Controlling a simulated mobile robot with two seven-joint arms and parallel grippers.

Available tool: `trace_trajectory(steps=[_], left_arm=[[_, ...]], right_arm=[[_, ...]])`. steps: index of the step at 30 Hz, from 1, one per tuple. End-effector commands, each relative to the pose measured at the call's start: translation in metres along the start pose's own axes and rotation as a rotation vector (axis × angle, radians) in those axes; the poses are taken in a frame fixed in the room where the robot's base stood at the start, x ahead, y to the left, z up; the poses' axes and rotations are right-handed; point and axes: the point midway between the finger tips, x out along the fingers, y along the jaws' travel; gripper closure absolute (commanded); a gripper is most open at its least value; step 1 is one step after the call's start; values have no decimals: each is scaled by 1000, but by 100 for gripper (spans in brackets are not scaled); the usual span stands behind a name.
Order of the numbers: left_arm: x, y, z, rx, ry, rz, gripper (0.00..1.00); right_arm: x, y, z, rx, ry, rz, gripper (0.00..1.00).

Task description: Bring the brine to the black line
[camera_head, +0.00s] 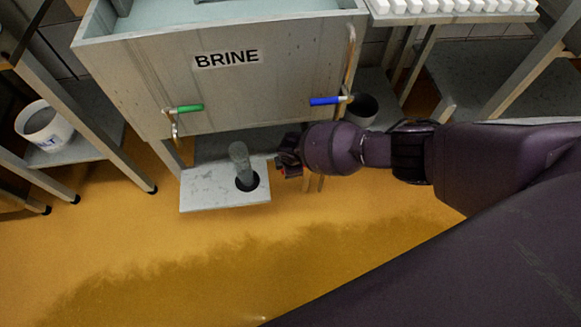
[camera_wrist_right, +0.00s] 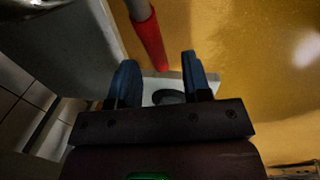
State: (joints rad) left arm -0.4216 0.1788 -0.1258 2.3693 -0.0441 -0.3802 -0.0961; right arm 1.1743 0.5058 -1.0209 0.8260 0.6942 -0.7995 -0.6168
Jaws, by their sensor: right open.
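The grey steel tank labelled BRINE (camera_head: 226,59) holds pale blue liquid (camera_head: 205,14). On its front are a green-handled tap (camera_head: 188,108) at left and a blue-handled tap (camera_head: 327,101) at right. A clear cylinder (camera_head: 240,157) stands over a dark round spot (camera_head: 247,182) on a pale low shelf (camera_head: 207,188). No black line can be made out. My right gripper (camera_head: 286,165) is just right of the cylinder, apart from it. In the right wrist view its fingers (camera_wrist_right: 159,75) are open and empty. A red handle (camera_wrist_right: 150,40) shows just beyond them. My left gripper is out of view.
A white bucket (camera_head: 43,124) stands on a lower shelf at left. A dark-mouthed container (camera_head: 362,108) sits behind my right arm. White moulds (camera_head: 450,6) line a table at back right. The yellow floor (camera_head: 200,260) in front is clear.

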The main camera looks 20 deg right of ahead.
Motion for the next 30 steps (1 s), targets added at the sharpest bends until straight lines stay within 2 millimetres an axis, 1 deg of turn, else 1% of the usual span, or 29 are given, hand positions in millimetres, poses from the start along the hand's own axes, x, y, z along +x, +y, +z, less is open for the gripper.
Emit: trace_trajectory(steps=[1,3,7,12,18,24,30], left_arm=[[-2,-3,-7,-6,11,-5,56],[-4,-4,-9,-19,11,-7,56],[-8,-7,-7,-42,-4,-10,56],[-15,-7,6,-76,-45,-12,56],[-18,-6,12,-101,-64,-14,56],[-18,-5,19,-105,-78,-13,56],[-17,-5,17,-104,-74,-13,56]], right_arm=[[-20,10,-2,1,5,17,56],[-35,11,-2,1,5,18,56],[-60,11,-2,1,5,19,56],[-82,8,-1,1,4,14,56],[-93,4,0,1,2,7,56],[-92,2,0,1,0,3,56],[-92,2,0,1,0,3,56]])
